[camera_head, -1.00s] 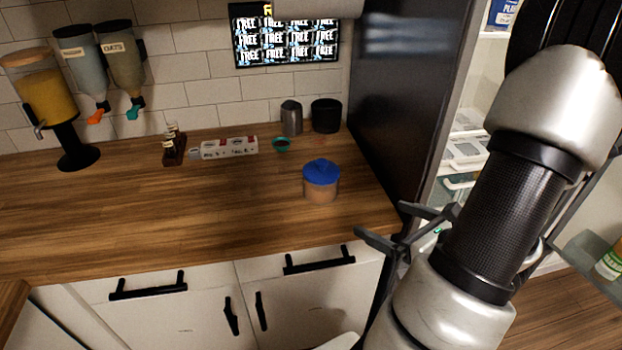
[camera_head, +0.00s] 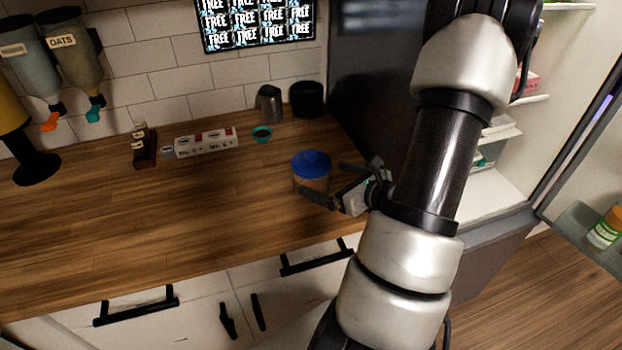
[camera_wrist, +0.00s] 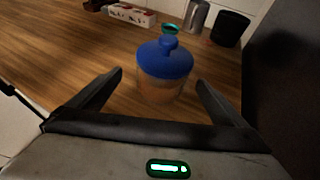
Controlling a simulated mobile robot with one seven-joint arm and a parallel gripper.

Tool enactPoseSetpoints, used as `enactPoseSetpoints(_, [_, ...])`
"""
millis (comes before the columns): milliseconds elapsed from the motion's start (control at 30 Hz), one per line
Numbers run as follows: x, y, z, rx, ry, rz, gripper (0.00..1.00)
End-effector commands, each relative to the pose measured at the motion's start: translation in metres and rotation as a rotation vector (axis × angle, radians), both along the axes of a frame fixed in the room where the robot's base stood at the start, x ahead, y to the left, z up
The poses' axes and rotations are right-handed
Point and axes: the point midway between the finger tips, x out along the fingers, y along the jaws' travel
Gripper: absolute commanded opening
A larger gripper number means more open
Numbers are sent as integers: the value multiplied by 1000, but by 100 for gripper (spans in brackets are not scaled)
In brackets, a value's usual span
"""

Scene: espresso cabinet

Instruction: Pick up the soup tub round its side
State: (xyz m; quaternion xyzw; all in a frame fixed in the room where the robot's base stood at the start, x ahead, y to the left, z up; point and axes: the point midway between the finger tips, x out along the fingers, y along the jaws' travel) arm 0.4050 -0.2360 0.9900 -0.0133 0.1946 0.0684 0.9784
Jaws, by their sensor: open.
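The soup tub (camera_head: 311,171) is a clear round tub with brownish contents and a blue knobbed lid, upright on the wooden counter near its right end. My gripper (camera_head: 326,184) is open, low over the counter at the tub's right side, its fingers pointing at the tub. In the wrist view the tub (camera_wrist: 162,72) stands ahead of and between the two spread fingers of my gripper (camera_wrist: 160,82). I cannot tell whether a finger touches it. The tub's lower right side is partly hidden by a finger in the head view.
Behind the tub on the counter (camera_head: 220,220) are a small teal bowl (camera_head: 262,135), a white carton (camera_head: 207,142), a metal pitcher (camera_head: 269,105) and a black container (camera_head: 307,99). A dark tall cabinet side (camera_head: 375,90) stands close on the right. The counter left of the tub is clear.

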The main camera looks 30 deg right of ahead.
Motion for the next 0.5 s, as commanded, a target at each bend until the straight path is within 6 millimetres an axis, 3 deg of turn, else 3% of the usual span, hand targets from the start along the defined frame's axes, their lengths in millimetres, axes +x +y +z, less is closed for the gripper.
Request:
enactPoseSetpoints(100, [15,2,-6,0,0,2,97])
enactPoseSetpoints(333, [30,3,-12,0,0,1,97])
enactPoseSetpoints(500, [55,3,-19,1,0,3,97])
